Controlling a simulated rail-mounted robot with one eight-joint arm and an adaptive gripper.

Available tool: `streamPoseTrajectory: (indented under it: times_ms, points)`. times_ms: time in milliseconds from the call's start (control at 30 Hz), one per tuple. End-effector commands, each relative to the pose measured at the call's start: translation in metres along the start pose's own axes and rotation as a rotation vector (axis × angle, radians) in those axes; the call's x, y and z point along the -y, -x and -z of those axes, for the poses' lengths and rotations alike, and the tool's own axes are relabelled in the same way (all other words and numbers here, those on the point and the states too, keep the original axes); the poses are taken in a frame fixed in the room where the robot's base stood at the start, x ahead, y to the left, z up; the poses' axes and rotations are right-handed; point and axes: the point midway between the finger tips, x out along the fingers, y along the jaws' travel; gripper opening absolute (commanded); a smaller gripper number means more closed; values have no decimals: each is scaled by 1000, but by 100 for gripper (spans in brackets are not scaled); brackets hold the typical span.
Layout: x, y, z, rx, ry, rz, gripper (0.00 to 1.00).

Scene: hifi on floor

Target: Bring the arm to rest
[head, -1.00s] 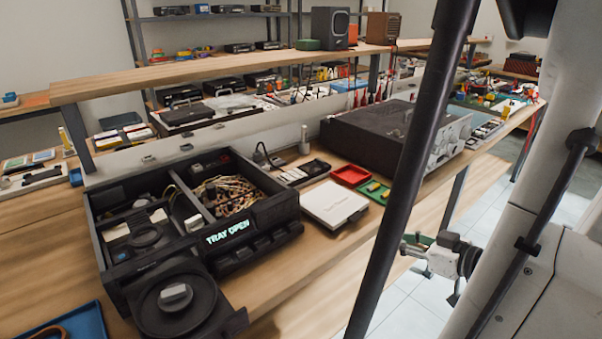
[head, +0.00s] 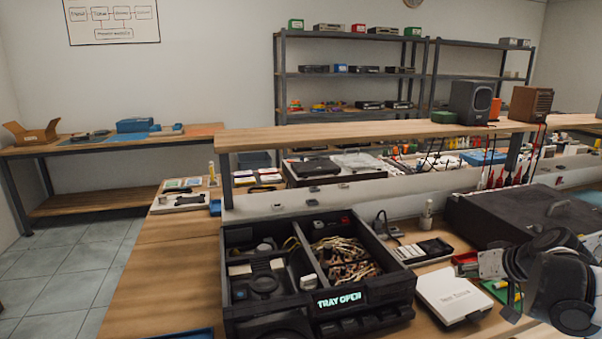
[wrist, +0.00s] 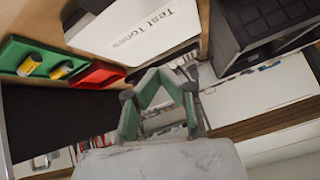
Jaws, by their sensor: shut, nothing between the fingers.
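My gripper (wrist: 158,76) shows in the wrist view with its green-edged fingers drawn together at the tips and nothing between them. In the head view my dark wrist and arm end show at the lower right, by the white box marked "Test Tones" (head: 453,296). In the wrist view that box (wrist: 140,28) lies beyond the fingers at the upper left. I cannot tell the exact gap between the fingers and the things behind them.
An open black player (head: 365,313) reading "TRAY OPEN" stands on the bench. A green tray (wrist: 38,60) with yellow cylinders and a red tray (wrist: 97,74) lie near the box. A large dark case (head: 500,214) stands behind. Floor (head: 75,262) at left is clear.

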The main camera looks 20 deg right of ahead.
Motion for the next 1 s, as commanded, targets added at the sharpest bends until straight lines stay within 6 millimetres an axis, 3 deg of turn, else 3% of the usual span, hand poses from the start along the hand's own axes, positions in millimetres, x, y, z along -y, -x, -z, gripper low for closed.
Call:
streamPoseTrajectory:
  times_ms: [33, 367, 700, 867, 933, 1000]
  points:
    - [21, -2, 11, 15, 12, 1, 0]
    - [136, -3, 53, 70, 79, -22, 0]
    - [264, 25, 80, 49, 176, -16, 0]
    - [323, 51, 75, 31, 230, 6, 0]
    - [341, 67, 57, 35, 254, 15, 0]
    - [345, 78, 33, 51, 272, 16, 0]
